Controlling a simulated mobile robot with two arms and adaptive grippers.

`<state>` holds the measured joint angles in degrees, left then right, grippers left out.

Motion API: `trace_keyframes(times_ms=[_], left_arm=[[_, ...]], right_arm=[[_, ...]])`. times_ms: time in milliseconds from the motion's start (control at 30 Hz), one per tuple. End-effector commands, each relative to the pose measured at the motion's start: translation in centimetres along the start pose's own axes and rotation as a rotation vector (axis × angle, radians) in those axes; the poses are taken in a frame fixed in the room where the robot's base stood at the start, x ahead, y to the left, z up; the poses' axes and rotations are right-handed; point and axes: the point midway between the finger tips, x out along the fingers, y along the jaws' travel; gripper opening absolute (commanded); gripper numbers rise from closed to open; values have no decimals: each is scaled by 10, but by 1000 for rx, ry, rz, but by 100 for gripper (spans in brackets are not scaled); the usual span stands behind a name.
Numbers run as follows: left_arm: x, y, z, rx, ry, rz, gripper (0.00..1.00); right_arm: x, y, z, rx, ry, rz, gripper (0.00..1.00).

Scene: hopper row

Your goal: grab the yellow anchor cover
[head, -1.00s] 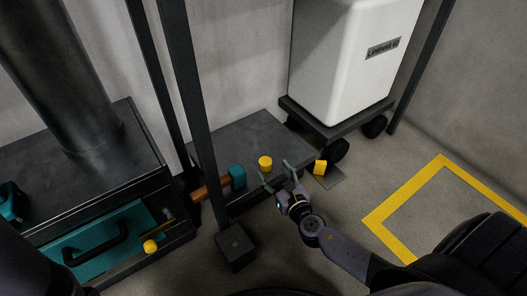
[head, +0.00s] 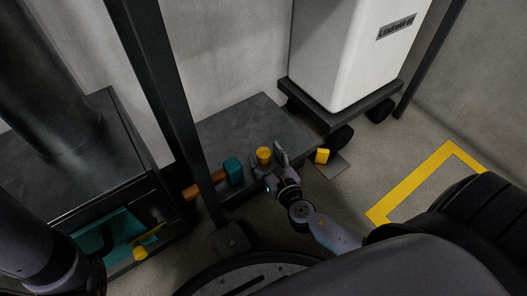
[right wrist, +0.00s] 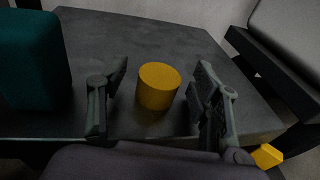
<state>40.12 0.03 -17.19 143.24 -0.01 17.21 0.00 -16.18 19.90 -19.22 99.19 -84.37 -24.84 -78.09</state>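A short yellow cylinder, which looks like the anchor cover (head: 264,155), stands upright on a low dark platform (head: 230,130), near its front edge. It also shows in the right wrist view (right wrist: 158,86). My right gripper (head: 268,160) is open, with one finger on each side of the cylinder. In the right wrist view, gaps show between the cylinder and both fingers (right wrist: 158,80), wider on the left. Nothing is held. My left arm enters at the lower left; its gripper is not in view.
A teal-headed hammer-like tool (head: 232,171) with an orange handle lies left of the cylinder. A yellow block (head: 322,156) sits at a floor plate on the right. A dark post (head: 165,90) stands left. A white wheeled unit (head: 345,60) stands behind. A teal drawer (head: 95,240) holds items.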

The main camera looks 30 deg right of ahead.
Motion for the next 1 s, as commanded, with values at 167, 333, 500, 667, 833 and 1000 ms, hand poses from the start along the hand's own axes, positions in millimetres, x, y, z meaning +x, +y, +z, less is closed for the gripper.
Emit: trace_keyframes(times_ms=[167,333,500,667,833,1000], left_arm=[[1,0,-4,0,8,0,56],[1,0,-3,0,6,0,56],[0,0,-1,0,1,0,56],[0,0,2,0,-3,0,56],[2,-1,3,0,-5,0,56],[12,-3,7,0,-5,-1,56]], right_arm=[[0,0,0,0,0,0,44],[0,0,0,0,0,0,33],[0,0,0,0,0,0,22],[0,0,0,0,0,0,20],[0,0,3,1,0,0,20],[-2,0,15,2,-1,0,20]])
